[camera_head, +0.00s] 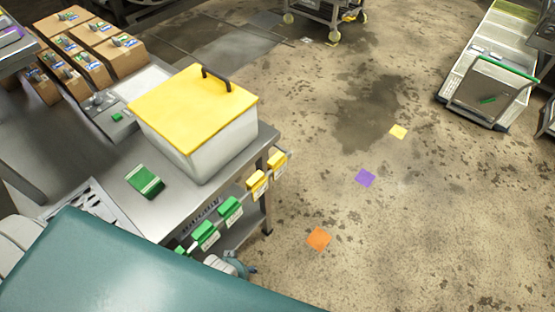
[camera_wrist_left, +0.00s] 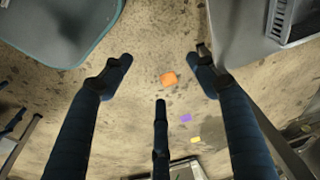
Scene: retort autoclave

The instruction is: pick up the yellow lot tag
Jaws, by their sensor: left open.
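Two yellow tags, the nearer one (camera_head: 257,184) and the farther one (camera_head: 277,162), hang at the far end of the front edge of the steel table (camera_head: 118,198). Which one is the lot tag I cannot tell. My left gripper (camera_head: 247,270) shows small and partly hidden below the near green tags. In the left wrist view its fingers (camera_wrist_left: 160,82) are spread, with nothing between them, above the floor. No hanging tag shows clearly in that view. My right gripper is not in view.
Green tags (camera_head: 230,210) hang beside the yellow ones. A yellow-lidded box (camera_head: 218,140) and a green-and-white pack (camera_head: 145,181) sit on the table, with cartons (camera_head: 122,58) behind. Orange (camera_head: 318,239), purple (camera_head: 366,178) and yellow (camera_head: 398,132) squares mark open floor.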

